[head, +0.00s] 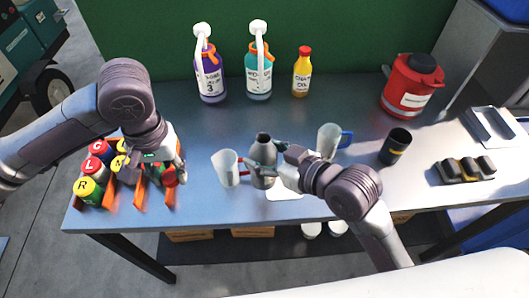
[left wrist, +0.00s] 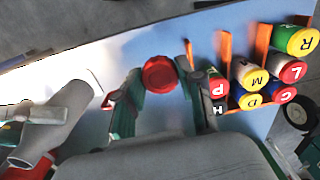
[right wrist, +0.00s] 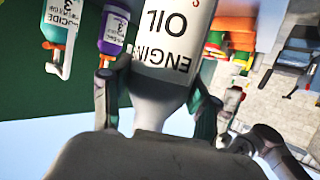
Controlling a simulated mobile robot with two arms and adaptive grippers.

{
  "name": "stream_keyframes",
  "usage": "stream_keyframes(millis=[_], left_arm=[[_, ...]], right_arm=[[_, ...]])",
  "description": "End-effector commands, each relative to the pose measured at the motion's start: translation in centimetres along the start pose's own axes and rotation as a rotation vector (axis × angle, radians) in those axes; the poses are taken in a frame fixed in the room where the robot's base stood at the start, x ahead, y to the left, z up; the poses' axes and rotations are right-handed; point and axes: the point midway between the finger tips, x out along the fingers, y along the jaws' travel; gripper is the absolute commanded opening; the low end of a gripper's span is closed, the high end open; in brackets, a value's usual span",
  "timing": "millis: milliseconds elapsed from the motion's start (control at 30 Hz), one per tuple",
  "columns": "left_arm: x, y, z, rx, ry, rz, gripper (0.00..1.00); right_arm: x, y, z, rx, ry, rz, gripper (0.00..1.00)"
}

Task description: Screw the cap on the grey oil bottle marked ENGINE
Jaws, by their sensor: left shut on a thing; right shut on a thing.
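The grey oil bottle marked ENGINE (head: 262,152) stands at the front middle of the bench; its neck shows dark at the top. In the right wrist view the bottle (right wrist: 167,60) appears upside down with its label readable. My right gripper (head: 277,160) is shut on it near its shoulder. My left gripper (head: 174,170) is at the right end of the can rack, shut on a red cap (left wrist: 160,74) seen between its fingers in the left wrist view. The cap is apart from the bottle, well to its left.
An orange rack (head: 138,192) with several coloured cans stands at the left. Two jugs, one red-handled (head: 227,167) and one blue-handled (head: 330,138), flank the bottle. A dark cup (head: 395,147) is to the right. Pump bottles (head: 210,78), a yellow bottle (head: 301,75) and a red canister (head: 408,90) stand behind.

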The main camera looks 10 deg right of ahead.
Motion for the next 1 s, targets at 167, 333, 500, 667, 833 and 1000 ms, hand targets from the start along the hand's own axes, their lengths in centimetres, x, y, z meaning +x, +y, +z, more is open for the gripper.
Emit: stream_keyframes(millis=[167,333,500,667,833,1000], left_arm=[[-4.0,6.0,-2.7,0.032,0.009,-0.006,0.25],[-8.0,11.3,-3.9,0.055,0.009,-0.013,0.25],[-11.3,15.7,-4.0,0.069,0.008,-0.018,0.25],[-13.2,18.1,-3.8,0.07,0.005,-0.02,0.25],[-13.9,19.1,-3.6,0.069,0.002,-0.02,0.25],[-13.9,19.1,-3.6,0.069,0.002,-0.02,0.25]], right_arm=[[0.0,0.0,0.0,0.0,0.001,0.0,0.0],[0.0,0.0,0.0,0.0,0.001,0.0,0.0],[0.0,0.0,0.0,0.0,0.001,0.0,0.0],[0.0,0.0,0.0,0.0,0.001,0.001,0.0],[0.0,0.0,0.0,0.0,0.001,0.001,0.0],[0.0,0.0,0.0,0.0,0.001,0.0,0.0]])
